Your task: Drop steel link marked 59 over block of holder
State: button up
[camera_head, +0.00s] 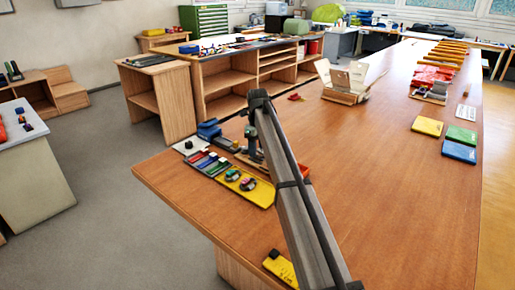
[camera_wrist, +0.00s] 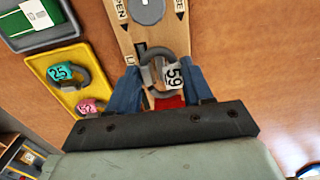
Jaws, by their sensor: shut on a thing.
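My gripper (camera_wrist: 162,82) has two blue fingers closed on the steel link marked 59 (camera_wrist: 174,75), a grey curved loop with a white tag, in the wrist view. The link is over a wooden board (camera_wrist: 122,32) with a grey disc (camera_wrist: 147,10) and printed lettering, partly cut off by the frame. This board appears to be the holder; a dark part of it shows just beyond the link, but I cannot tell whether they touch. In the head view my gripper (camera_head: 252,152) is small above the near table, and the link cannot be made out.
A yellow tray (camera_wrist: 66,57) left of the board holds a teal-tagged link 25 (camera_wrist: 60,72) and a pink-tagged link (camera_wrist: 88,106).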

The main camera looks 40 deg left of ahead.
jog(key=shift+f, duration=0.8)
dwell(1.1)
jog(key=o, duration=1.6)
jog(key=shift+c, duration=0.2)
jog(key=shift+r, duration=0.1)
jog(key=shift+r, duration=3.7)
